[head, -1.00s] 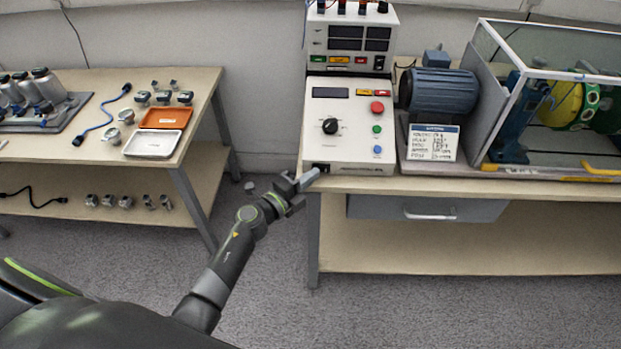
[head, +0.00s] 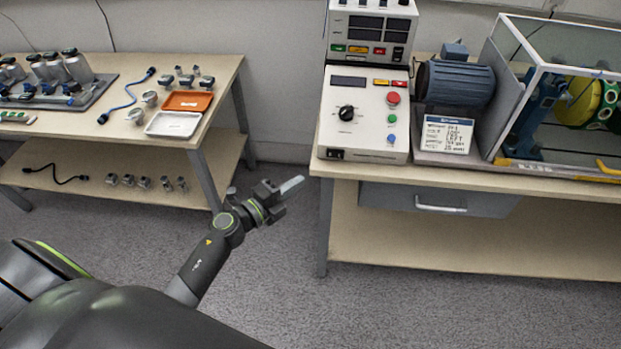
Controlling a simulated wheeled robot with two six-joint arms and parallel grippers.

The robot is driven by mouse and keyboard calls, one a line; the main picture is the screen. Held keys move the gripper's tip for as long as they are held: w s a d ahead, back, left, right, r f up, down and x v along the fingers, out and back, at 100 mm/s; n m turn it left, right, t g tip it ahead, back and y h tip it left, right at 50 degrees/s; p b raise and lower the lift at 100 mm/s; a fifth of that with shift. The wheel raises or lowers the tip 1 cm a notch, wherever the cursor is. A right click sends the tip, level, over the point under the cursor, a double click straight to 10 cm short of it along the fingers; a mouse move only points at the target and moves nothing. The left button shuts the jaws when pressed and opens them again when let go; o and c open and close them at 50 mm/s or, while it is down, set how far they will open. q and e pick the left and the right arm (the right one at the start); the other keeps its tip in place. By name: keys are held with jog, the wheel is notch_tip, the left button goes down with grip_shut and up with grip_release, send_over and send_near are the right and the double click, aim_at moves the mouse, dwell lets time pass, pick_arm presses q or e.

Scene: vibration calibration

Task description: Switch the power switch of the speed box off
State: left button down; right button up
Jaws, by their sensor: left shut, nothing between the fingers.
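The speed box (head: 362,118) is a white box with a sloped panel on the left end of the right-hand bench. It has a black knob, a red, a green and a blue button. Its black power switch (head: 336,154) sits at the lower left of the front face; its rocker position is too small to tell. My left gripper (head: 291,185) is shut and empty, in the air in front of and left of the bench, below and apart from the switch. My right gripper is not in view.
A meter unit (head: 370,30) stands behind the speed box. A blue motor (head: 455,82), a label card (head: 446,134) and a clear guard enclosure are to its right. The left table (head: 215,78) holds trays and sensors. Floor between the tables is clear.

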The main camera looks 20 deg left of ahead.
pick_arm(q)
jog(key=shift+v, duration=1.25)
jog(key=shift+w+a, duration=0.1)
jog(key=shift+w, duration=0.05)
